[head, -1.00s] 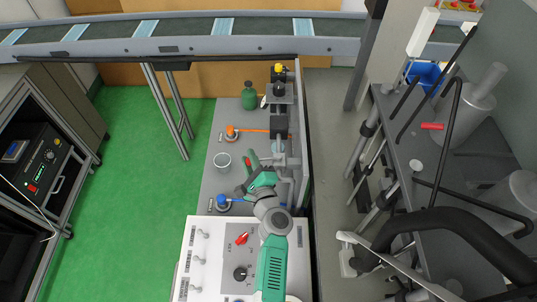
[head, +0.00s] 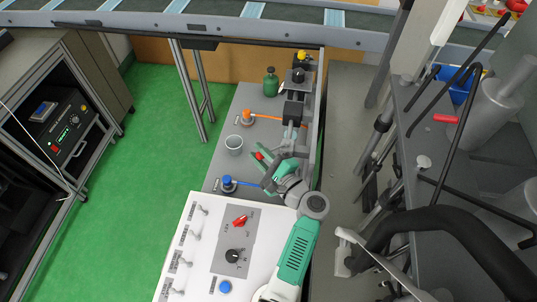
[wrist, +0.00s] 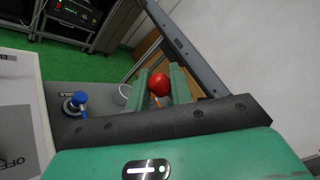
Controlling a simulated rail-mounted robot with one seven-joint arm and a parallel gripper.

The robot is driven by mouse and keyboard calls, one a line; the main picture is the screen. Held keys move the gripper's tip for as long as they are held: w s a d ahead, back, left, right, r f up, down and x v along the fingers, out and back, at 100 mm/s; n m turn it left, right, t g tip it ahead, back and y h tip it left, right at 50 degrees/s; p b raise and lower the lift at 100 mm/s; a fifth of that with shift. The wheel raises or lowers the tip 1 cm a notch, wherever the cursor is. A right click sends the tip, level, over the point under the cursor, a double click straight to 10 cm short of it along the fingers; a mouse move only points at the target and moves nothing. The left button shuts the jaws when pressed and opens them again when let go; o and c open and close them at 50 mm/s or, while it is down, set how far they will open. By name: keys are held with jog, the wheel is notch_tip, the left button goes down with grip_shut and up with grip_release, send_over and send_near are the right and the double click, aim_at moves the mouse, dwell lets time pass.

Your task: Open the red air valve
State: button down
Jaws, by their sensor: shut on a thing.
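The red air valve's round red knob (wrist: 159,84) sits between the two green fingers of my gripper (wrist: 160,88) in the wrist view. The fingers are shut on it, one on each side. In the head view the red knob (head: 258,156) shows as a small red spot at the fingertips of my gripper (head: 262,157), above the grey bench. The fingers point to the upper left there. The valve's body and the pipe behind the knob are hidden by my gripper and wrist.
A blue valve (head: 228,183) and an orange valve (head: 247,118) stand on the grey bench, with a clear cup (head: 234,145) between them. A white control panel (head: 200,245) with a red switch (head: 240,220) is in front.

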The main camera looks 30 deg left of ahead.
dwell(0.3)
jog(key=c, duration=1.3)
grip_release()
jog(key=shift+o, duration=0.2)
jog(key=v, duration=0.7)
jog(key=shift+s+d+p, duration=0.15)
jog(key=shift+d+p, duration=0.2)
jog(key=shift+p, duration=0.1)
